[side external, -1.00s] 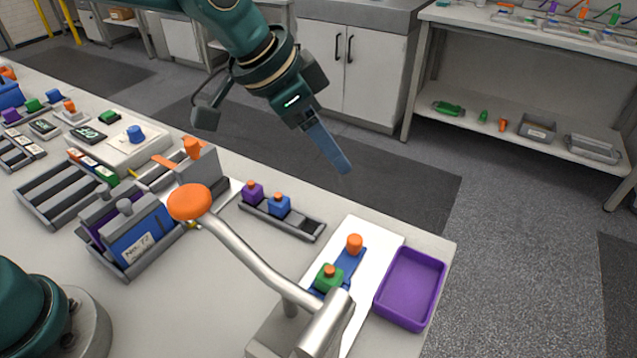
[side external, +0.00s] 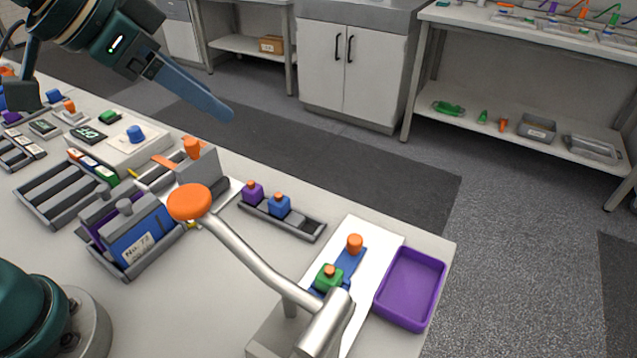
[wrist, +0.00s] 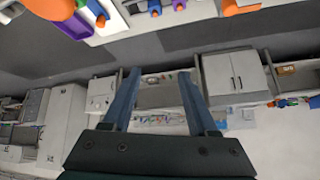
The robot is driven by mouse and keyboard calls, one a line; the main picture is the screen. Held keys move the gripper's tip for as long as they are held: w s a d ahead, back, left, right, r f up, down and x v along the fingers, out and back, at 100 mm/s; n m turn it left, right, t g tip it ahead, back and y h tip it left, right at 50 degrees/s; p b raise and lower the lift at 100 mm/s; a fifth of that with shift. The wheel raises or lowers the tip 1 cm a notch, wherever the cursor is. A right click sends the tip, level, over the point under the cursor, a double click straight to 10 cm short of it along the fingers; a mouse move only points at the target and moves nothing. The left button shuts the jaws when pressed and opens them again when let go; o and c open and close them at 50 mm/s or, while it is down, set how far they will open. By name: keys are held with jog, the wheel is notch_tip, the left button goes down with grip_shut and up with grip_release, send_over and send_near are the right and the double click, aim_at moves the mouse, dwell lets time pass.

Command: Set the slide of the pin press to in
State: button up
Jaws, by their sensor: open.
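The pin press has a white base plate (side external: 385,235) at the front right of the bench and a long grey lever (side external: 255,262) with an orange knob (side external: 190,202). On the plate lies a blue slide (side external: 350,262) with an upright orange peg (side external: 355,243) at its far end. A green block (side external: 328,279) with an orange top sits at the slide's near end. The lever's pivot partly hides the near part of the press. My gripper (side external: 230,116) is open and empty, high up and far from the press. Its two parted fingers show in the wrist view (wrist: 157,90).
A purple tray (side external: 410,288) stands right of the press. A grey rack (side external: 312,228) with purple and blue pieces lies behind the lever. A grey block with an orange handle (side external: 192,148) and a labelled blue box (side external: 140,240) stand left. Free air surrounds my gripper.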

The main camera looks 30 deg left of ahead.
jog(key=s+a+f+n+y, duration=0.1)
jog(key=s+a+f+n, duration=0.2)
jog(key=s, duration=0.5)
jog(key=shift+s+a+f+y, duration=0.3)
jog(key=shift+a+f, duration=0.2)
jog(key=shift+a, duration=0.15)
notch_tip(320, 180, up, 3)
jog(key=w, duration=0.2)
jog(key=m+g+h, duration=0.3)
jog(key=m+g, duration=0.1)
jog(key=m, duration=0.4)
send_over(353, 239)
jog(key=s+a, duration=0.1)
jog(key=a, duration=0.1)
jog(key=f, duration=1.5)
jog(key=shift+s+d, duration=0.15)
jog(key=shift+s, duration=0.05)
jog(key=shift+x, duration=2.45)
